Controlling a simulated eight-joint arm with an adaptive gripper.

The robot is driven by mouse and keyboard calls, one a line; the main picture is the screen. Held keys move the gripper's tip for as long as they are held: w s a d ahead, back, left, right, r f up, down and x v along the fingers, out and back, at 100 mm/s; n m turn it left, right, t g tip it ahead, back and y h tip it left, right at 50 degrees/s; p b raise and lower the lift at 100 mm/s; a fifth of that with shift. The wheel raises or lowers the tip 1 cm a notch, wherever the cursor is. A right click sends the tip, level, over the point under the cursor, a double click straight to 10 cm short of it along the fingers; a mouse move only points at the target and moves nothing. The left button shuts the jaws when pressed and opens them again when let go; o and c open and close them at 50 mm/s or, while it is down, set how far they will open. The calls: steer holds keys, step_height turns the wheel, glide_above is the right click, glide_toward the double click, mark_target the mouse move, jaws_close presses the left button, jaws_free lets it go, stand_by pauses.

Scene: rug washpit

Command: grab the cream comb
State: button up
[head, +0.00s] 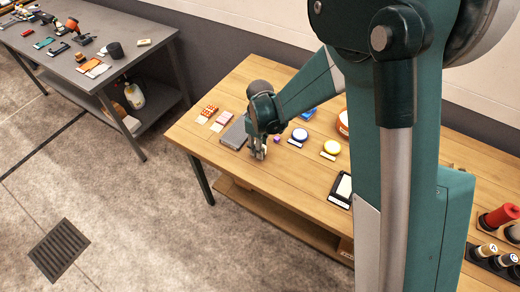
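My gripper (258,153) points down over the front left part of the wooden table (200,140), beside a dark grey flat slab (233,136). Its fingers are small in the head view, and I cannot tell whether they are open or holding anything. I cannot pick out the cream comb for certain. Small pale flat pieces (217,127) lie at the table's left end, left of my gripper, but their kind is too small to tell.
An orange piece (209,110), a small purple item (277,140), a blue-and-white round item (299,135), a yellow round item (331,148) and a black-framed pad (341,189) lie on the table. A grey workbench (125,65) stands at far left. My arm hides the table's middle.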

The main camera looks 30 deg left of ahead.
stand_by(0.4)
jaws_close()
steer(key=shift+r, duration=0.15)
steer(key=shift+r, duration=4.85)
